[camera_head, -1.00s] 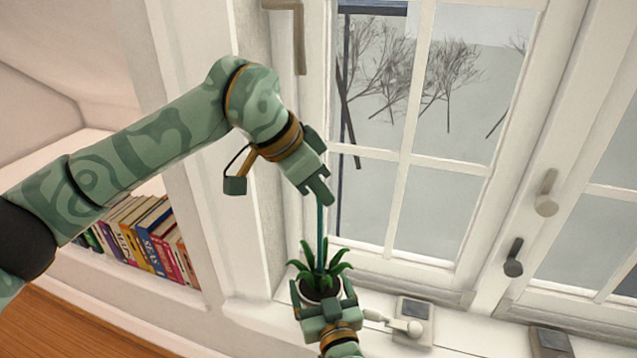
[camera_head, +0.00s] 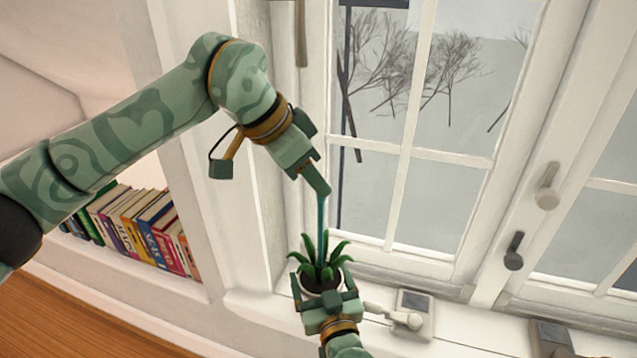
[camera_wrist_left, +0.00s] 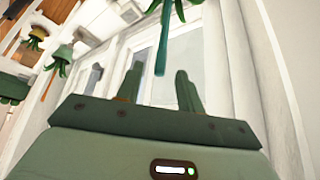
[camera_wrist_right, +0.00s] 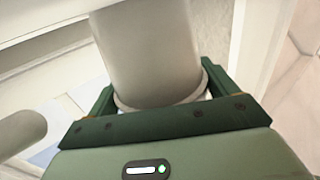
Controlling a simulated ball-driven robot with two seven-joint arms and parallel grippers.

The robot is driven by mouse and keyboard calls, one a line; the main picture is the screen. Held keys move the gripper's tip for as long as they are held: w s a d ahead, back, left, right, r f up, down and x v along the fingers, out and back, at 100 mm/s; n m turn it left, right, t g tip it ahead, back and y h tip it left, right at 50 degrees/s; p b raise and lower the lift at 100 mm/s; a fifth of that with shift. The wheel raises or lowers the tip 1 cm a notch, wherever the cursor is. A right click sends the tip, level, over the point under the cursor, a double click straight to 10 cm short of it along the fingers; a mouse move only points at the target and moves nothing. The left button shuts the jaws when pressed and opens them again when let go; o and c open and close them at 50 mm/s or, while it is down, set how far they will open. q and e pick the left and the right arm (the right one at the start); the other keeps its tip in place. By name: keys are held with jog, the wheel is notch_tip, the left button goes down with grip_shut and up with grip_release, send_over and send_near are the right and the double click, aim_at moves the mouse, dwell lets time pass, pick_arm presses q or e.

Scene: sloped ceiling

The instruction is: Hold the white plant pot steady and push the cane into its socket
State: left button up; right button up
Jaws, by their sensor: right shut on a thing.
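The white plant pot (camera_head: 331,289) with a leafy green plant (camera_head: 319,262) stands upright on the window sill in the head view. My right gripper (camera_head: 323,298) is shut on the pot, which fills the gap between its fingers in the right wrist view (camera_wrist_right: 150,50). The teal cane (camera_head: 321,225) stands nearly upright among the leaves. Leaves hide its lower end and the socket. My left gripper (camera_head: 319,187) is at the cane's top.
A grey box (camera_head: 415,303) with a white lever sits right of the pot on the sill. The window (camera_head: 400,150) stands close behind. Books (camera_head: 140,230) fill a shelf at left.

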pick_arm(q)
jog(key=v, duration=0.9)
dwell(0.6)
pick_arm(e)
jog(key=o, duration=1.3)
jog(key=shift+s, duration=0.1)
